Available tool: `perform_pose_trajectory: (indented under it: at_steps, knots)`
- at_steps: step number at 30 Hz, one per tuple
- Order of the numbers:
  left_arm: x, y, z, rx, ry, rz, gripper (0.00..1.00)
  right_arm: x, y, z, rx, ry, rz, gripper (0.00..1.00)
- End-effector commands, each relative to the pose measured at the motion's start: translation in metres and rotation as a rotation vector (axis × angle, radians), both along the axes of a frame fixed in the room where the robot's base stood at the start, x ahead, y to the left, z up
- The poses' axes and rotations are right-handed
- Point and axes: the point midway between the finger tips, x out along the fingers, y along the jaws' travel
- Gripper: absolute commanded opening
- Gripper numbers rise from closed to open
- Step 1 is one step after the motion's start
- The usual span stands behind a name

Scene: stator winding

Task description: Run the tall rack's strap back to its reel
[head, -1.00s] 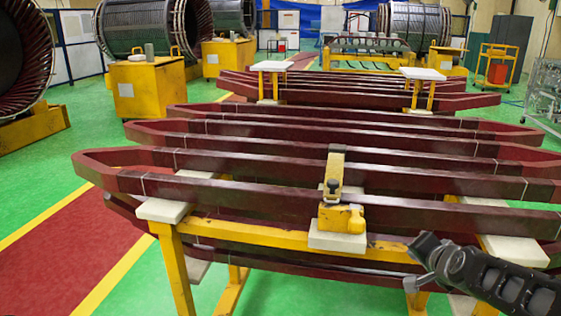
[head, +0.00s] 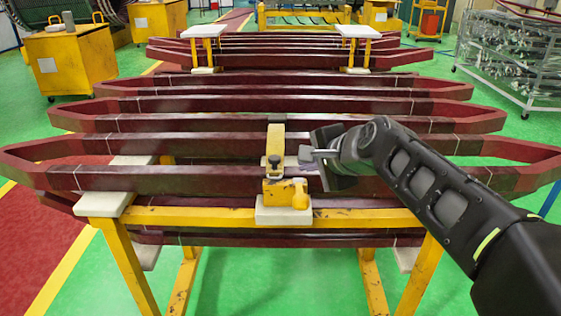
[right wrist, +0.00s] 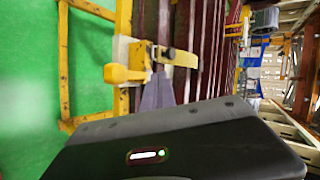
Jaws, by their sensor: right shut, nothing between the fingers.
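The tall rack (head: 240,216) is a yellow frame carrying long dark-red coils. A yellow strap (head: 275,143) runs over the front coil, with a dark knob on its near end. Below it, a yellow reel (head: 287,192) with a rounded knob sits on a pale pad. In the right wrist view the strap (right wrist: 184,59) lies to the right of the reel (right wrist: 122,74). My right gripper (head: 308,154) is shut and empty, just right of the strap, with a gap visible. Its fingertips also show in the right wrist view (right wrist: 158,80). My left gripper is out of view.
A lower rack of coils with white-topped posts (head: 203,32) stands behind. Yellow cabinets (head: 72,60) are at the back left, and a wheeled metal rack (head: 510,58) is at the right. Green floor is open in front of the tall rack.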

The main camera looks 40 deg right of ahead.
Motion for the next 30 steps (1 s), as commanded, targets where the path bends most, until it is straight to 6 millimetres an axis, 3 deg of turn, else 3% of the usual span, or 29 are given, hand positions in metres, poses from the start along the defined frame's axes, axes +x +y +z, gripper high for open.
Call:
perform_pose_trajectory:
  at_steps: [10, 22, 30]
  knots:
    - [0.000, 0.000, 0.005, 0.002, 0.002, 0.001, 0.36, 0.021, -0.003, -0.015, 0.002, 0.003, 0.002, 0.00]
    - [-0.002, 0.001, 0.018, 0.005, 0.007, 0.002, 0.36, 0.083, -0.014, -0.060, 0.002, 0.004, 0.003, 0.00]
    - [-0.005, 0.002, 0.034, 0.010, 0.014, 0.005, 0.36, 0.115, -0.021, -0.062, -0.002, 0.001, 0.000, 0.00]
